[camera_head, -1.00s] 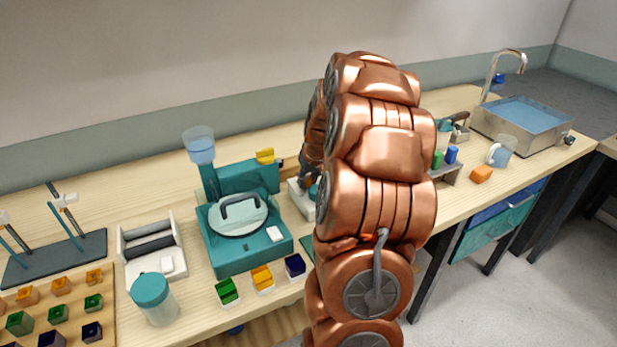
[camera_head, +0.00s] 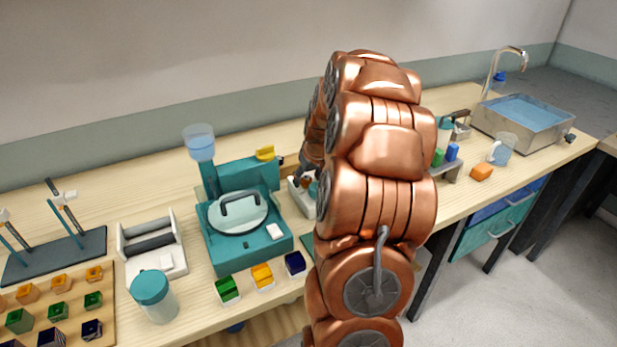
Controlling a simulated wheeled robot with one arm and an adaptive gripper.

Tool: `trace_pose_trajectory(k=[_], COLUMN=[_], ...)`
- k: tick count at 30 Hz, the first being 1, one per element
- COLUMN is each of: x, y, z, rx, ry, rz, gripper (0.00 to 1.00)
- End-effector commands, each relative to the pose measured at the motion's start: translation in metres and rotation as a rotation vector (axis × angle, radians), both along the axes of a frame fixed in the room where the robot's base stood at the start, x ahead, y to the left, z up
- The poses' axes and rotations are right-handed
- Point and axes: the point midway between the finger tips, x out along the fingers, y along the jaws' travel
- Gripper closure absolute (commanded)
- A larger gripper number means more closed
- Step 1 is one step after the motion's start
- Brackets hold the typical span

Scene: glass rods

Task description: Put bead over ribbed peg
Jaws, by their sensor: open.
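I cannot make out a ribbed peg or a bead for certain. Small orange, green and navy cubes (camera_head: 58,313) stand in rows on a wooden board (camera_head: 108,298) at the lower left. A green block (camera_head: 227,289), a yellow block (camera_head: 262,276) and a navy block (camera_head: 295,263) sit near the table's front edge. My copper arm fills the middle and hides the bench behind it. Only a dark sliver of its far end shows at its left side, by a pale device (camera_head: 301,199). My gripper's fingers are hidden behind the arm.
A teal machine (camera_head: 262,248) stands left of my arm.

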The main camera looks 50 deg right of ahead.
Motion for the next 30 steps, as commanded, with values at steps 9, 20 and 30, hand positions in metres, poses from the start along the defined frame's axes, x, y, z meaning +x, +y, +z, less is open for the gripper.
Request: trace_pose_trajectory(k=[9, 20, 30], x=[-0.014, -0.036, -0.043], y=[0.005, 0.012, 0.014], z=[0.037, 0.094, 0.110], rx=[-0.002, -0.002, -0.001], ry=[-0.003, -0.005, -0.001], rz=[0.000, -0.001, -0.001], gripper=[0.41, 0.41, 0.41])
